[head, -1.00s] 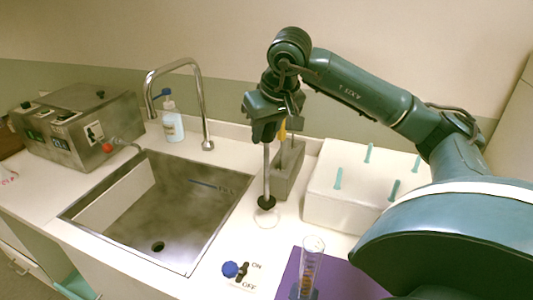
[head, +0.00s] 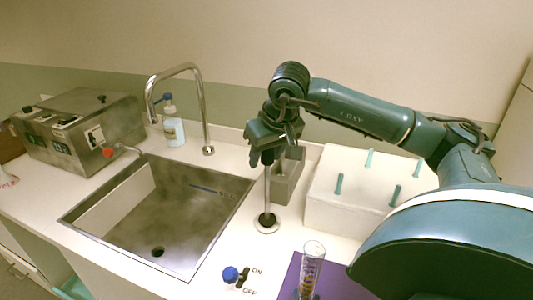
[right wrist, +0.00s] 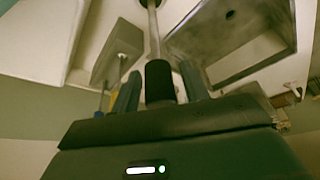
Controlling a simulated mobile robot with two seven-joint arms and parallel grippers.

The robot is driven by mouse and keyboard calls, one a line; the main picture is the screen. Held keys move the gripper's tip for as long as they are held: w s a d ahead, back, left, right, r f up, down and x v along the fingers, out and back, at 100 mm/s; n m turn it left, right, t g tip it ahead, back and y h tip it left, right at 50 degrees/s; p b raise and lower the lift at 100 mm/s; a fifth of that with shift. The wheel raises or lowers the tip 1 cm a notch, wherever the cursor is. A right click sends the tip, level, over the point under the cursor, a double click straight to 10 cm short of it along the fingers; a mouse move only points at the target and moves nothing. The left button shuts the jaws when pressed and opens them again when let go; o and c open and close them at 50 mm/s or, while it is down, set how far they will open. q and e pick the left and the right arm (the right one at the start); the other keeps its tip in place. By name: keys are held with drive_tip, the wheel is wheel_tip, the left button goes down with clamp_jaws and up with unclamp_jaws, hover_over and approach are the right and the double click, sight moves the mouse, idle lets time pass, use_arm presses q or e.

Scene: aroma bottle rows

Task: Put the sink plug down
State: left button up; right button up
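The sink plug (head: 267,220) stands upright on the white counter, right of the sink (head: 158,215). It has a dark round foot, a thin metal stem and a black handle. The foot rests on a pale round spot (head: 266,230). My right gripper (head: 266,158) is above it, pointing down. In the right wrist view the black handle (right wrist: 160,82) is between the two fingers of my right gripper (right wrist: 160,90), with a narrow gap on each side. The gripper looks open around the handle. My left gripper is not in view.
A white box with teal pegs (head: 345,210) is to the right. A glass cylinder (head: 312,265) on a purple mat (head: 340,285) and a blue-knobbed switch (head: 231,274) are in front. The faucet (head: 203,110) is behind the sink.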

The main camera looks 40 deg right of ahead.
drive_tip(key=shift+r, duration=0.3)
drive_tip(key=v, duration=1.1)
drive_tip(key=shift+s+a+r, duration=0.1)
drive_tip(key=shift+r, duration=0.3)
